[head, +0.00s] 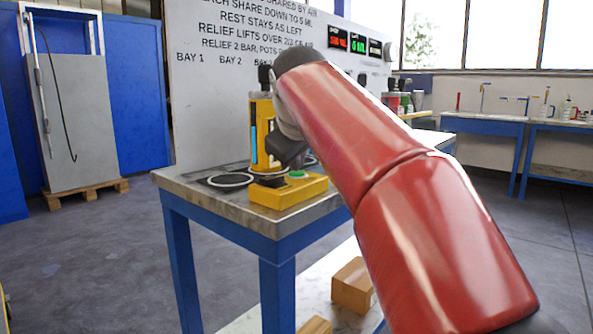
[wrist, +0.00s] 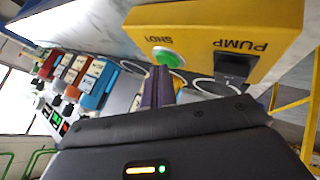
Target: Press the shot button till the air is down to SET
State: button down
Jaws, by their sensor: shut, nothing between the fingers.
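A yellow control box (head: 288,191) sits at the near corner of the bench. Its green shot button (head: 297,174) shows on top, and in the wrist view the button (wrist: 168,57) is beside the word SHOT. A black PUMP switch (wrist: 235,65) is on the same face. My gripper (head: 290,158) is low over the box. In the wrist view its shut, empty fingers (wrist: 160,75) reach to the button's edge; I cannot tell if they press it. A yellow vessel (head: 261,135) with a blue strip stands behind. Small lit displays (head: 358,43) are too small to read surely; no SET mark is legible.
A white board (head: 215,90) with printed rules stands behind the bench (head: 190,184). Flat rings (head: 230,180) lie on the bench top left of the box. More coloured vessels (wrist: 95,83) stand farther along. Wooden blocks (head: 352,286) lie below.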

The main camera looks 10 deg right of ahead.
aim_at(298, 173)
jog(key=shift+r+p, duration=0.85)
jog(key=shift+p, duration=0.05)
notch_tip(298, 173, up, 5)
jog(key=p, duration=0.5)
